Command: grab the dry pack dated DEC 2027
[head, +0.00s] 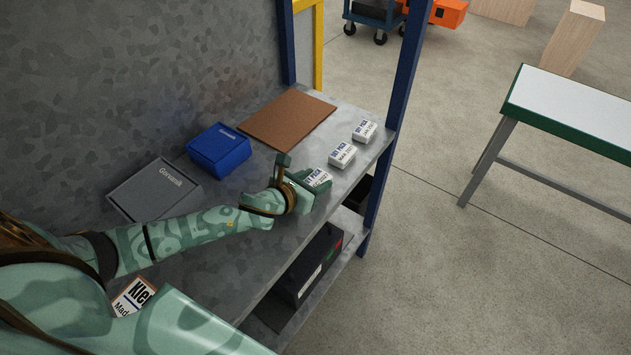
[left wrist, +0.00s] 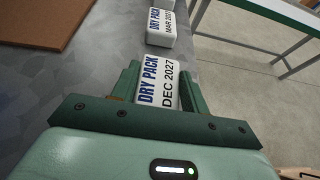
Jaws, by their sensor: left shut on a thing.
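The white dry pack marked DEC 2027 (left wrist: 159,84) is between the fingers of my left gripper (left wrist: 158,92) in the left wrist view. The fingers are shut on its two sides. In the head view my left gripper (head: 312,190) is over the metal shelf near its front edge, and the held pack (head: 317,179) is partly hidden by it. A second dry pack, marked MAR 2027 in the left wrist view (left wrist: 161,27), sits just beyond; it also shows in the head view (head: 343,157). A third dry pack (head: 365,131) sits farther along; its date is too small to read. My right gripper is not in view.
On the shelf (head: 240,190) are a blue bin (head: 219,148), a grey bin (head: 155,191) and a brown board (head: 288,119). A blue post (head: 398,90) stands at the shelf's far front corner. A dark box (head: 308,262) is on the lower shelf. A white-topped table (head: 575,100) stands right.

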